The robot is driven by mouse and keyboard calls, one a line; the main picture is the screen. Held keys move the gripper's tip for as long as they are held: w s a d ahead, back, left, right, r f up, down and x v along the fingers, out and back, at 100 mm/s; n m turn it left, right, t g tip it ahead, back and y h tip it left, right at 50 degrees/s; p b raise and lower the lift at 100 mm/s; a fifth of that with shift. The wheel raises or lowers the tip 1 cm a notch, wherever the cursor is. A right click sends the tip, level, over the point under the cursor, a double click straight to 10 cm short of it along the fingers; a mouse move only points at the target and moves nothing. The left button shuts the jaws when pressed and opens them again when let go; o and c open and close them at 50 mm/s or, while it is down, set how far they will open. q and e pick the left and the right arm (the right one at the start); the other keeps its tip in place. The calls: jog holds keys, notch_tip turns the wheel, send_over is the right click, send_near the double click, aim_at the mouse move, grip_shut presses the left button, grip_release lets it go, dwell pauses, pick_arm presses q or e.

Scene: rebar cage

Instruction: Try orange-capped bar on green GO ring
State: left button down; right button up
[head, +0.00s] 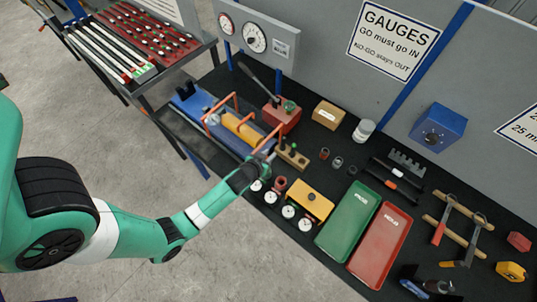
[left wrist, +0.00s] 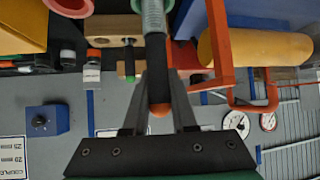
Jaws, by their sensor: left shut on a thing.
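My left gripper (head: 264,168) is over the middle of the bench. In the left wrist view its jaws (left wrist: 158,118) are shut on a dark bar (left wrist: 157,65). The bar's orange cap (left wrist: 159,109) shows between the fingers, and a pale ribbed length (left wrist: 153,22) runs to the top edge. A green ring (left wrist: 137,6) shows at that edge by the ribbed part; I cannot tell whether it is around the bar or behind it. A red ring (left wrist: 68,5) lies beside it. My right gripper is in neither view.
A wooden block (head: 292,156) with green-topped pieces stands close to the gripper. A blue fixture with an orange cylinder (head: 238,127) and orange frames is to its left. A yellow box (head: 311,200), dial gauges, a green tray (head: 348,222) and a red tray (head: 380,245) are to the right.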

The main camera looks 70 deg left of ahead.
pick_arm(q)
jog(key=shift+f+b, duration=0.9)
jog(key=shift+f, duration=0.15)
jog(key=c, duration=0.6)
grip_release()
jog(key=shift+c, duration=0.2)
jog(key=shift+s+d+r, duration=0.2)
jog(key=shift+s+r, duration=0.05)
jog(key=p+v, duration=0.1)
jog(key=v, duration=0.9)
jog(key=shift+s+r+p, duration=0.2)
jog(key=shift+r+p, duration=0.05)
jog(key=shift+p, duration=0.1)
jog(key=shift+d, duration=0.15)
